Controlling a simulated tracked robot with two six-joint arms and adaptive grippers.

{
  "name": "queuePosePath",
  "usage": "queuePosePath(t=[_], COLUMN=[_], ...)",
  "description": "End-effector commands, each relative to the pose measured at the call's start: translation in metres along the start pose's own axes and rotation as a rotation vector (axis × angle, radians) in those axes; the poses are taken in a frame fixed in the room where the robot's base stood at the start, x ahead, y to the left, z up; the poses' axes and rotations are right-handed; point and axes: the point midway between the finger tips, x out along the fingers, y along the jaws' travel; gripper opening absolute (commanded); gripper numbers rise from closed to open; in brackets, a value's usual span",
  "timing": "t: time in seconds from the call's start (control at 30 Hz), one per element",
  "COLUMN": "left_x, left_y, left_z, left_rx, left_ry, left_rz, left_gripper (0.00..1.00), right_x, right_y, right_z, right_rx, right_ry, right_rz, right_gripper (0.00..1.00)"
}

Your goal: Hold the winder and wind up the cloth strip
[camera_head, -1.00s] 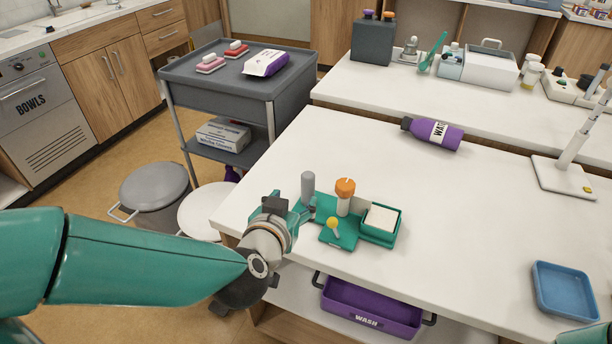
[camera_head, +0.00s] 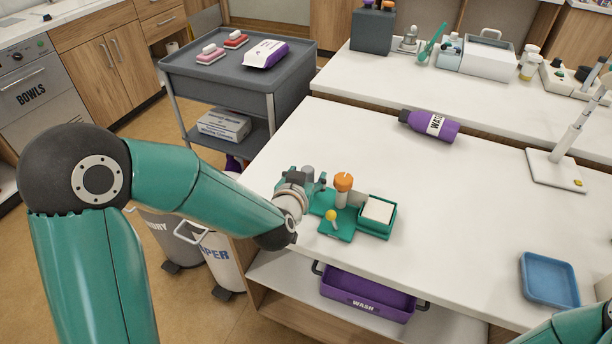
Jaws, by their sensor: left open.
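The winder is a green base (camera_head: 337,232) near the front left edge of the white table. It carries an orange-capped white roller (camera_head: 343,190) and a yellow-knobbed crank (camera_head: 331,216). A green tray (camera_head: 376,231) joined at the right holds a white folded piece (camera_head: 378,210), perhaps the cloth. My left gripper (camera_head: 306,182) is open at the grey post; its wrist hides part of it, and I cannot tell whether the fingers touch the post. My right arm shows only at the bottom right corner; its gripper is out of frame.
A purple bottle (camera_head: 429,125) lies farther back on the table. A blue tray (camera_head: 549,280) and a white stand (camera_head: 556,170) are at the right. A purple wash bin (camera_head: 366,299) sits on the shelf below. The table's middle is clear.

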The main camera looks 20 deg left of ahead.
Motion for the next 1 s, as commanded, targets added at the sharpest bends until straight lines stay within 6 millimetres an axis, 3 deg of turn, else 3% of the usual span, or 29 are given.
queuePosePath(t=[0.17, 0.5, 0.53, 0.83, 0.9, 1.0], left_x=[-0.0001, -0.0003, -0.0003, -0.0002, -0.0002, -0.0002], left_y=[0.0, 0.0003, 0.0003, 0.0006, 0.0007, 0.0008], left_z=[-0.0001, -0.0002, -0.0002, -0.0003, -0.0003, -0.0004], left_rx=[0.0, 0.0, 0.0, 0.001, 0.001, 0.001], left_ry=[0.0, 0.0, 0.0, 0.0, 0.0, 0.0], left_rz=[0.0, 0.0, 0.0, 0.001, 0.001, 0.001], left_gripper=[0.59, 0.02, 0.0, 0.0, 0.0, 0.0], right_x=[0.0, -0.0001, -0.0001, -0.0001, -0.0004, -0.0037], right_y=[0.0, 0.0, 0.0, 0.0, -0.0005, -0.0059], right_z=[0.0, 0.0, 0.0, 0.0, -0.0005, -0.0054], right_rx=[0.0, 0.0, 0.0, 0.0, -0.002, -0.026], right_ry=[0.0, 0.0, 0.0, 0.0, 0.001, 0.015], right_rz=[0.0, 0.0, 0.0, 0.0, 0.0, -0.005], right_gripper=[0.61, 0.61, 0.61, 0.61, 0.67, 0.67])
